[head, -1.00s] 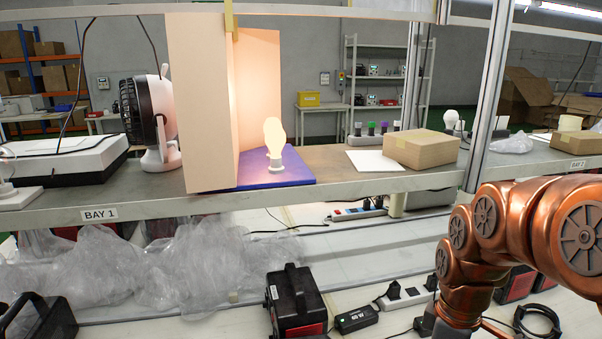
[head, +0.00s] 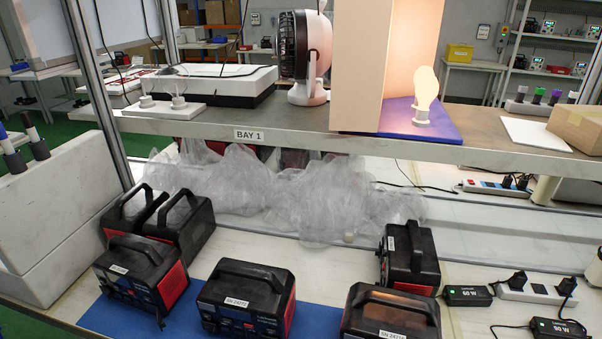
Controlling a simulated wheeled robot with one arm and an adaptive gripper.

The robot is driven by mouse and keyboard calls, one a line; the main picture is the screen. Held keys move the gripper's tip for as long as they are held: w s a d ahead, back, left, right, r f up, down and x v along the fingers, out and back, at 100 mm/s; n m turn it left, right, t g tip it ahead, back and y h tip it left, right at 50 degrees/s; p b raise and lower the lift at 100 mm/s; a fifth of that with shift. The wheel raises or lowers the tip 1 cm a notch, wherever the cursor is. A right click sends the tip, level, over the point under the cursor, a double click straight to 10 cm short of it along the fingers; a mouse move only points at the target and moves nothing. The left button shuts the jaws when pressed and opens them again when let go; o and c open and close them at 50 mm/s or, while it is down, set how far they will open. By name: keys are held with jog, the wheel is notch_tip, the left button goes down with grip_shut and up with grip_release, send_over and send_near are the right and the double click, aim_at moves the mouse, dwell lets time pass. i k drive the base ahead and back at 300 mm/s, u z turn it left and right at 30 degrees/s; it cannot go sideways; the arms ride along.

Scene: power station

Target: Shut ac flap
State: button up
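Several black and red power stations with top handles rest on the lower bench. One (head: 245,300) is front centre on a blue mat, another (head: 390,315) is to its right, and one (head: 142,275) is to its left. Another (head: 408,258) stands apart behind them, and two more (head: 185,225) stand together at the back left. I cannot make out an AC flap on any of them, nor whether one is open. My gripper is not in view.
A shelf marked BAY 1 (head: 262,135) overhangs the bench, holding a fan (head: 303,58) and a lit bulb (head: 424,95). Clear plastic wrap (head: 325,195) lies behind the power stations. A power strip (head: 535,290) and adapters lie right. A pale box (head: 60,200) stands left.

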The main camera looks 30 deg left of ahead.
aim_at(162, 325)
jog(key=u, duration=2.8)
jog(key=k, duration=0.6)
jog(key=z, duration=0.15)
jog(key=i, duration=0.75)
jog(key=u, duration=0.65)
